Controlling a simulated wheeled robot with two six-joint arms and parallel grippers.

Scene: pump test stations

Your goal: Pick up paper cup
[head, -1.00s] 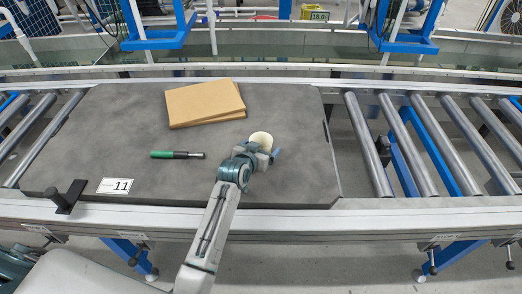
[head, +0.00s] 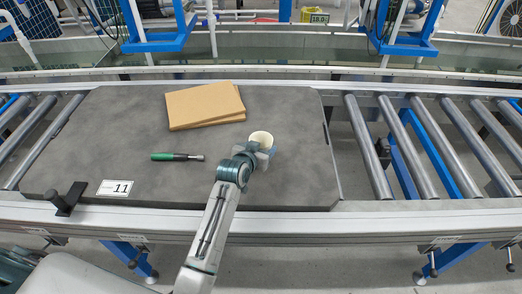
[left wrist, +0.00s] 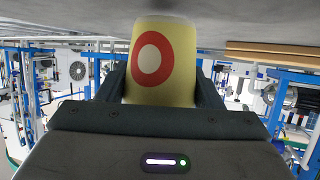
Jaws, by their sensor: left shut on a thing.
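The pale cream paper cup (head: 261,137) is upright with its open rim facing up, over the right part of the dark grey board. In the left wrist view the cup (left wrist: 174,80) shows a red ring on its side and sits between the two fingers. My left gripper (head: 262,149) is shut on the cup from the near side. The cup's base is at or very close to the board (left wrist: 80,22); I cannot tell whether it touches. My right gripper is not in view.
A flat brown cardboard piece (head: 205,105) lies behind the cup to the left. A green-handled tool (head: 177,157) lies left of my gripper. Metal rollers (head: 410,145) lie to the right.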

